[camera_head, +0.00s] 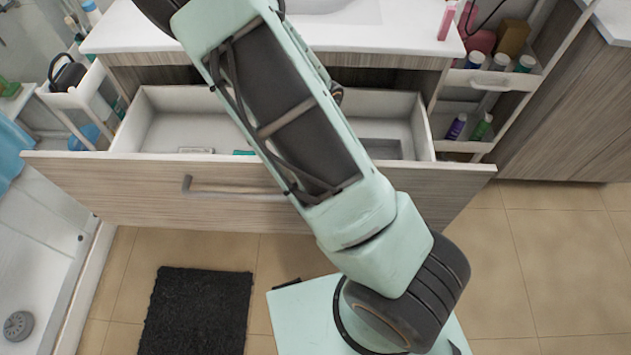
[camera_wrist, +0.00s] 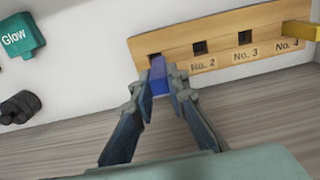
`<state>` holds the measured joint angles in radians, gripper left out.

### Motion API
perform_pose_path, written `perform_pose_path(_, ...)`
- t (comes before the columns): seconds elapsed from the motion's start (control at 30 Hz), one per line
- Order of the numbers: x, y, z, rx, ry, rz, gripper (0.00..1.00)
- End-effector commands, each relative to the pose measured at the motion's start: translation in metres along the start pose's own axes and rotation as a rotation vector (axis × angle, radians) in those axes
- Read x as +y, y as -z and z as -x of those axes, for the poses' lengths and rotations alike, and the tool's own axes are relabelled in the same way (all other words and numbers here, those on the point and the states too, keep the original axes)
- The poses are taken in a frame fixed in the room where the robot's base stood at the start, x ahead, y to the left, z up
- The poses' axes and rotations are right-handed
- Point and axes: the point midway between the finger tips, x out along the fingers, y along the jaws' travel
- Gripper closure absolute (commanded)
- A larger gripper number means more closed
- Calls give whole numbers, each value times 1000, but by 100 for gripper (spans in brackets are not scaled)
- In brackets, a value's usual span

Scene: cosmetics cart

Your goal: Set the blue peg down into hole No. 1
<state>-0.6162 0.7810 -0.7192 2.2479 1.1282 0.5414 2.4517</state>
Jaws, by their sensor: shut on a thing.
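In the wrist view, my gripper (camera_wrist: 158,90) is shut on the blue peg (camera_wrist: 158,77), which is held between its two fingertips. The peg's far end is at the leftmost hole (camera_wrist: 154,57) of a wooden board (camera_wrist: 222,39). Dark opening shows above the peg's end, and I cannot tell whether the tip is inside. The label under this hole is hidden by the peg and fingers; the holes to its right read No. 2, No. 3 and No. 4. In the head view my arm hides the gripper, peg and board.
A yellow peg (camera_wrist: 300,30) is at hole No. 4. A teal "Glow" box (camera_wrist: 22,36) and a dark knobbed object (camera_wrist: 20,107) lie left of the board. The open drawer (camera_head: 150,172) has a light wall and wooden front. Holes No. 2 and No. 3 look empty.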

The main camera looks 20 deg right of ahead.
Motion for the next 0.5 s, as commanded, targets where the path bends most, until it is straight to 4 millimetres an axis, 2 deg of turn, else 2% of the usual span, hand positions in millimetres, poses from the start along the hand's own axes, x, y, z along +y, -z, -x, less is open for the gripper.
perform_pose_path(0.1, 8, -1, -12, 0, 0, 2, 100)
perform_pose_path(0.27, 7, 0, -38, 2, 1, 0, 100)
perform_pose_path(0.5, 7, 0, -38, 0, -1, 1, 100)
